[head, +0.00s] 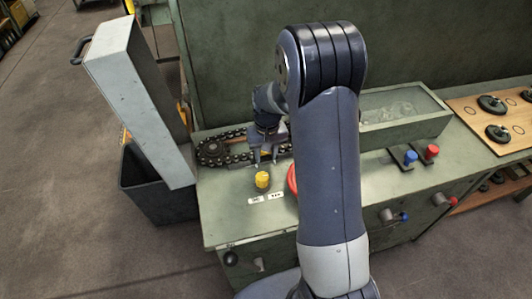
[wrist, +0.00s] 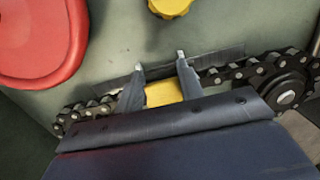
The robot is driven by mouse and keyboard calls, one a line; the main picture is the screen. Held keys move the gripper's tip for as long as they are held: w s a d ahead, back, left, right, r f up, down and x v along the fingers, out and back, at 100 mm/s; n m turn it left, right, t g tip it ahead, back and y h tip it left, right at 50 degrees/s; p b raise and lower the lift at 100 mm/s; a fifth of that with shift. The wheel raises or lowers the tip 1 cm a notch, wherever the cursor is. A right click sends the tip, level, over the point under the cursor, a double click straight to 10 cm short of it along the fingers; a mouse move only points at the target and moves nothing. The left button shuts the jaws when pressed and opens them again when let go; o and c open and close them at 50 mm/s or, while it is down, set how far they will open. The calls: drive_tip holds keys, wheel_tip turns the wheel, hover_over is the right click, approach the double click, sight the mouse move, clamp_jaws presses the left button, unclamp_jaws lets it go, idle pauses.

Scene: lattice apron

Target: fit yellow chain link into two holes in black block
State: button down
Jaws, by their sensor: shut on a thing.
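My gripper (head: 264,162) is over the green bench at the chain, its fingers pointing down. In the wrist view its two fingers (wrist: 160,63) are shut on the yellow chain link (wrist: 163,92), which sits between them. A dark flat strip (wrist: 222,57) lies behind the fingertips, beside the chain (wrist: 245,70). I cannot tell whether this strip is the black block, and no two holes can be made out. The link's far side and underside are hidden, so any contact with the chain is unclear.
The chain runs around a black sprocket (head: 213,150). A yellow knob (head: 262,180) and a red disc (head: 292,178) stand in front of the gripper. A grey panel (head: 135,100) leans at the left. A green open-topped box (head: 425,125) stands to the right.

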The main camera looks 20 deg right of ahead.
drive_tip(key=shift+f, duration=0.25)
idle(0.4)
drive_tip(key=c, duration=0.9)
unclamp_jaws()
drive_tip(key=shift+o, duration=0.8)
drive_tip(key=o, duration=0.5)
drive_tip(key=shift+c, duration=0.2)
drive_tip(key=shift+r, duration=0.1)
wheel_tip(320, 180, up, 8)
drive_tip(key=p, duration=0.5)
drive_tip(key=shift+r, duration=0.15)
